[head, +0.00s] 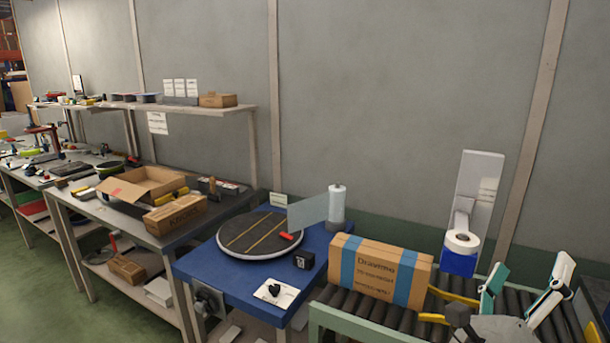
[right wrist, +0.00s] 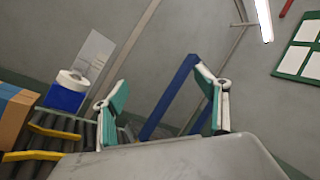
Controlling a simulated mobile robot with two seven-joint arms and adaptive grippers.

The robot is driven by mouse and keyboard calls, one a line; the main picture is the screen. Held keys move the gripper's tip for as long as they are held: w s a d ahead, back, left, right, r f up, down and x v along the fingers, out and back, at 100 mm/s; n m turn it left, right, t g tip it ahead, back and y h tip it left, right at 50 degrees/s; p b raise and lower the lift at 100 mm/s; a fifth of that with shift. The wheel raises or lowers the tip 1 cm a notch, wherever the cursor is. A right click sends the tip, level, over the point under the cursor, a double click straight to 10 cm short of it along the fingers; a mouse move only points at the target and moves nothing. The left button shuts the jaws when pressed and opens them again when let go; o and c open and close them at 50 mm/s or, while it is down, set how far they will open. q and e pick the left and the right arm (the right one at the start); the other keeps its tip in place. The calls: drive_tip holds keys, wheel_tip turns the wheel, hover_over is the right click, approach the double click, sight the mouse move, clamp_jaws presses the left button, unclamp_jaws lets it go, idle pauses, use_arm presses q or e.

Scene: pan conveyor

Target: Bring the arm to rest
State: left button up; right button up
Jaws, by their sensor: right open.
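My right gripper (head: 530,266) is at the lower right of the head view, over the roller conveyor (head: 385,318). Its two white and teal fingers stand apart with nothing between them. In the right wrist view the same gripper (right wrist: 160,82) is open and empty, with grey wall behind the gap. A brown cardboard box with blue bands (head: 380,270) sits on the conveyor, left of the gripper and apart from it. My left gripper is in neither view.
A blue table (head: 205,262) with a round dark turntable (head: 262,233) stands left of the conveyor. A blue and white tape dispenser (head: 460,258) is behind the gripper. Yellow bars (head: 452,297) lie across the rollers. Cluttered benches (head: 150,235) run along the wall further left.

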drive_tip(key=w+a+f+n+t+y, duration=0.2)
drive_tip(key=a+f+n+t+y, duration=0.2)
drive_tip(key=a+n+t+y, duration=1)
drive_tip(key=a+f+n+g+y, duration=0.3)
drive_tip(key=f+n+y, duration=0.1)
drive_tip(key=f+n, duration=0.4)
drive_tip(key=a+f+n+g+y, duration=0.2)
drive_tip(key=f+n+g+y, duration=0.15)
drive_tip(key=f+n, duration=0.45)
drive_tip(key=s+f+n+g, duration=0.3)
drive_tip(key=s+f, duration=0.1)
drive_tip(key=f, duration=0.5)
drive_tip(key=s+f+n+g, duration=0.4)
drive_tip(key=f, duration=0.6)
drive_tip(key=s+d+f+n+g+h, duration=0.1)
drive_tip(key=s+f+n+g, duration=0.3)
drive_tip(key=f, duration=0.5)
drive_tip(key=shift+s+f, duration=0.3)
drive_tip(key=shift+s, duration=0.1)
